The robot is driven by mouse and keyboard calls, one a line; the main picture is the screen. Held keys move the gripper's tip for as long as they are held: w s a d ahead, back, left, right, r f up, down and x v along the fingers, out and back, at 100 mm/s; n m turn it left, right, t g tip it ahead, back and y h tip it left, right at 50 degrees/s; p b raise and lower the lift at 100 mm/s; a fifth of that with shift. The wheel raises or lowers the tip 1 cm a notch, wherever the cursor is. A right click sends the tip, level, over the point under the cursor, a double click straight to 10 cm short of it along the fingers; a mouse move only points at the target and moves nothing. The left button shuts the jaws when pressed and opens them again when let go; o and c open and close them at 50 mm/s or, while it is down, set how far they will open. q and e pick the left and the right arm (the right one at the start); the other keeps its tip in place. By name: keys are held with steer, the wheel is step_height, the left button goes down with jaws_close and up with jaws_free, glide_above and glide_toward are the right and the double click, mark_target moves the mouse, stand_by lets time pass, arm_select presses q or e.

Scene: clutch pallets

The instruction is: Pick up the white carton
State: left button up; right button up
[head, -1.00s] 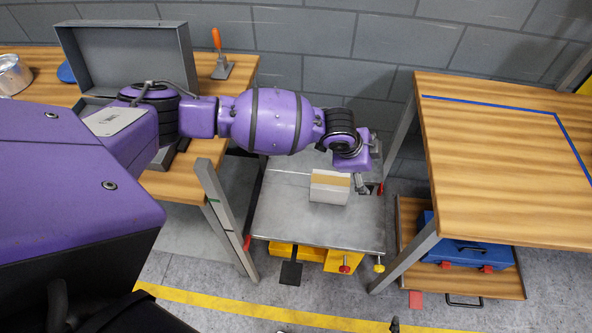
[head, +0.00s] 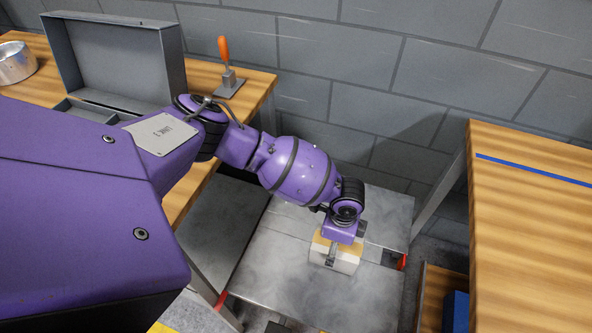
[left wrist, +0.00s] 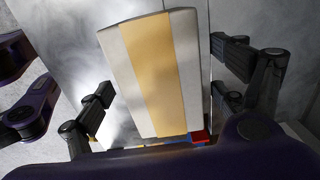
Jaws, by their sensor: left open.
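The white carton (head: 347,262) stands on the grey metal top of a low cart (head: 290,285) in the head view. It has a tan strip of tape along its top. My left gripper (head: 331,255) is right over the carton and partly covers it. In the left wrist view the carton (left wrist: 152,75) lies between the two open fingers of my left gripper (left wrist: 160,95). A gap shows on each side between finger and carton. My right gripper is not in view.
A wooden table with a blue line (head: 535,210) stands to the right. A wooden bench (head: 262,85) at the left carries an open grey case (head: 115,60) and an orange-handled tool (head: 226,75). A grey block wall closes the back. The cart top around the carton is clear.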

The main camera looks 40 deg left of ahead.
arm_select(q)
steer(key=f, duration=0.4)
steer(key=shift+w+d+f, duration=0.15)
steer(key=shift+d+f, duration=0.15)
steer(key=shift+f, duration=0.05)
steer(key=shift+r, duration=0.1)
steer(key=c, duration=1.6)
steer(key=shift+o, duration=0.2)
